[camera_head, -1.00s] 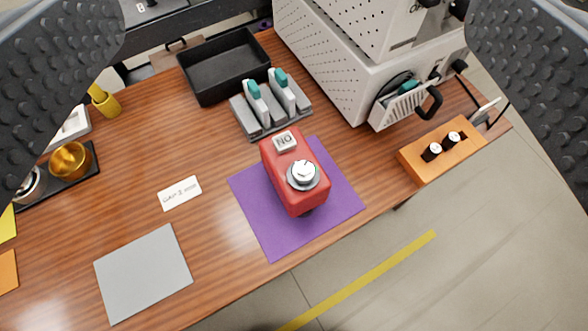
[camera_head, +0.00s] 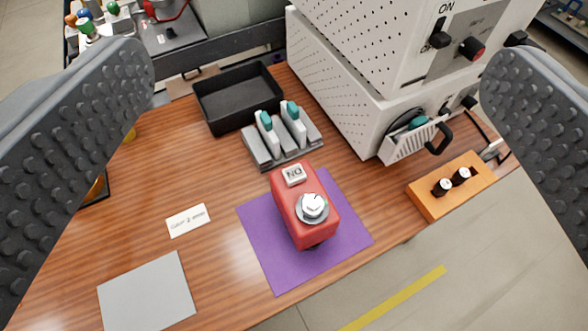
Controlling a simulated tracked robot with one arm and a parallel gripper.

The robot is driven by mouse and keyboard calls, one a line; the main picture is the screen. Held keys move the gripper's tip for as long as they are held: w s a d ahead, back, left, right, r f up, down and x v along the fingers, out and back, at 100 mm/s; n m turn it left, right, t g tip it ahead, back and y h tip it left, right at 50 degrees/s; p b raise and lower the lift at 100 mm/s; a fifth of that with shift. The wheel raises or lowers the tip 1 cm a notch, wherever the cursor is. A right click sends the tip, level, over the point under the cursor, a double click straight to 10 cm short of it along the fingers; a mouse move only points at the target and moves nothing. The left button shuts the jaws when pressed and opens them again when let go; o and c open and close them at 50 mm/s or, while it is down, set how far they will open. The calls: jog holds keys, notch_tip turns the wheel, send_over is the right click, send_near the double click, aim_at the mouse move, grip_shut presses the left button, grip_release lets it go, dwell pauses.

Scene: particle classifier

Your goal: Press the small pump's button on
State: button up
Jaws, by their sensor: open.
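The small pump looks to be the red box (camera_head: 303,207) standing on a purple mat (camera_head: 262,262) near the table's front edge. A white square marked "NO" (camera_head: 293,175) is on its top toward the back. A round silver knob with a white top (camera_head: 312,207) is at its front end. I cannot tell from the view which of these is the button. My gripper (camera_head: 318,75) is open and empty, its two dark studded fingers wide apart at the left and right of the picture. The red box shows between them, lower and apart from both.
A white perforated machine (camera_head: 335,95) with switches stands behind right. An orange block (camera_head: 425,205) with two black knobs is at the right edge. A grey rack (camera_head: 262,155) and black tray (camera_head: 213,112) stand behind the box. A grey sheet (camera_head: 148,295) and white label (camera_head: 188,220) lie left.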

grip_shut()
dwell(1.6)
